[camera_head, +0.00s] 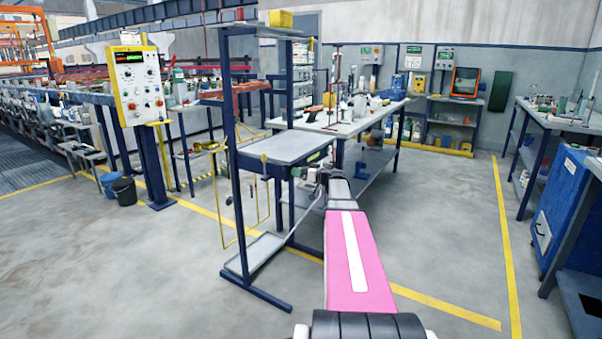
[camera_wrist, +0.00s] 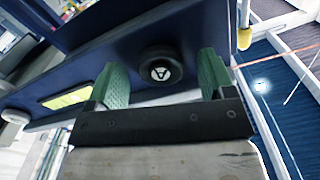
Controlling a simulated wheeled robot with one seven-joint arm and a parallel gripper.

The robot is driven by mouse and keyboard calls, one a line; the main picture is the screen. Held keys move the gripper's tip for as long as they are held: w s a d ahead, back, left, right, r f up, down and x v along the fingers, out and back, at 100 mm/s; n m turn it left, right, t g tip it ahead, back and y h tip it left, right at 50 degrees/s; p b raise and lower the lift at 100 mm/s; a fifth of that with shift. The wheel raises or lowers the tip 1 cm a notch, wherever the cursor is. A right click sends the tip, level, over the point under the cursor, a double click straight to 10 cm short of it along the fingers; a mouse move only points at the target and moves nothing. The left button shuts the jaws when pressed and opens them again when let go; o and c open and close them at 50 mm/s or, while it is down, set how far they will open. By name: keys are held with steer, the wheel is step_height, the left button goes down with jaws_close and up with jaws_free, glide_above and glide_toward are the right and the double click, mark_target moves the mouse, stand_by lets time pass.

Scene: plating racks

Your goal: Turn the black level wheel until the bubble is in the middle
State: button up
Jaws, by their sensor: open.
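The black level wheel (camera_wrist: 160,68) is a round knob with a white triangle mark on the dark blue beam of the rack. My gripper (camera_wrist: 162,82) is open, its two green fingers on either side of the wheel, with visible gaps in the wrist view. A yellow-green level vial (camera_wrist: 68,97) sits on the same beam left of the wheel; its bubble cannot be made out. In the head view my gripper (camera_head: 304,173) is at the rack's front edge, below the vial (camera_head: 314,157). The wheel is not discernible there.
The blue rack (camera_head: 233,150) carries a grey shelf top (camera_head: 285,147). A cluttered workbench (camera_head: 345,126) stands behind it. A yellow control panel (camera_head: 138,85) and buckets (camera_head: 124,190) are at left. A blue cabinet (camera_head: 562,205) is at right.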

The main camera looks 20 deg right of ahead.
steer(key=c, duration=0.9)
steer(key=shift+m, duration=0.3)
steer(key=shift+s+r+m, duration=0.1)
steer(key=shift+m, duration=4.7)
